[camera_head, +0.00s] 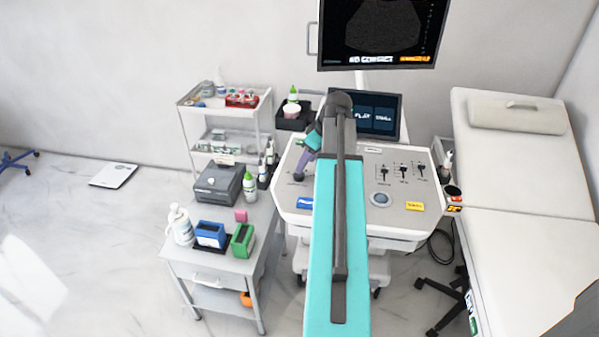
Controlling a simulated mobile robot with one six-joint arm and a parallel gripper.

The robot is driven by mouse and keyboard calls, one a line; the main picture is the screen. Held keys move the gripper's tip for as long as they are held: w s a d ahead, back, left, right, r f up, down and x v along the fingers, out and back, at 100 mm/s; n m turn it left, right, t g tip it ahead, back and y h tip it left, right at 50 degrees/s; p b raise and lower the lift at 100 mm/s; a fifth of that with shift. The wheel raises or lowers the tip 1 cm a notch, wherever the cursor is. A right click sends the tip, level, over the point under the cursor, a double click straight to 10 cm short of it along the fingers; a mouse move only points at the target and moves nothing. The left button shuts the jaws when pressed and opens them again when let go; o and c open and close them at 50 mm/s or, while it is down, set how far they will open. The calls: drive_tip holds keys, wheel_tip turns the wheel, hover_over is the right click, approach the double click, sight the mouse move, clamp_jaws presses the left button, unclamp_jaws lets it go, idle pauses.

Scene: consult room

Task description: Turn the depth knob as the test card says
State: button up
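The ultrasound console (345,207) stands ahead with its light control panel facing up. My teal and dark arm reaches over its middle and hides part of the panel. I cannot identify a test card.
The upper monitor (383,30) shows a dark scan image. A smaller screen (378,115) stands behind the panel. A cluttered grey cart (215,262) is left; an exam couch (520,180) is right.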

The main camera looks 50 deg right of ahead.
sight(302, 175)
drive_tip(key=shift+p+x, duration=0.6)
drive_tip(key=shift+x, duration=2.5)
